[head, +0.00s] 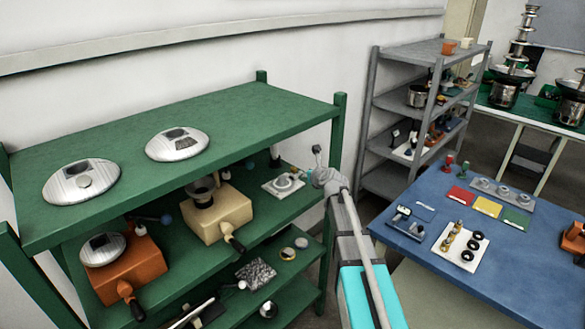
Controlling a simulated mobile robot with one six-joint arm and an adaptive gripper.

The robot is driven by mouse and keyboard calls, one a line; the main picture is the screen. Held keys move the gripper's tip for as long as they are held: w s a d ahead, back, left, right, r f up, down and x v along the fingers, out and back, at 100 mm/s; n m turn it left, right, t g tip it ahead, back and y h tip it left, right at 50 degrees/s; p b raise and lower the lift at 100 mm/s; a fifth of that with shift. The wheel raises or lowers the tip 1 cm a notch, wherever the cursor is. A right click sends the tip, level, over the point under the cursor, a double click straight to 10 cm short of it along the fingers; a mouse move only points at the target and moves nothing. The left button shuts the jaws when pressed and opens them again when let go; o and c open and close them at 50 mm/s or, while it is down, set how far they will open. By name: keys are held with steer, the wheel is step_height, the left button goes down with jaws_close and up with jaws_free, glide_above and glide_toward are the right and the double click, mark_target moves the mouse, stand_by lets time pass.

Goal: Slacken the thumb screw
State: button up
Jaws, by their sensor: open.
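My arm reaches up from the bottom right of the head view, and my gripper (317,153) is at its far end, beside the right end of the green shelf rack (225,108). The gripper looks small here; it is open and no object shows in it. A white plate with a round metal part (284,184) lies on the middle shelf, just left of my gripper and apart from it as far as I can tell. I cannot make out which small part is the thumb screw.
The middle shelf also bears a cream box with a handle (217,212) and an orange box (128,263). A blue table (415,258) with small parts stands right. A grey rack (383,129) stands behind.

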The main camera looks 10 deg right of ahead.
mark_target(294, 168)
steer(key=shift+a, duration=0.15)
steer(key=b+x, duration=0.5)
steer(key=x, duration=0.8)
steer(key=shift+w+a+f, duration=0.1)
steer(key=shift+w+a, duration=0.1)
steer(key=shift+w, duration=0.15)
jaws_close()
steer(key=shift+d, duration=0.35)
steer(key=shift+a, duration=0.25)
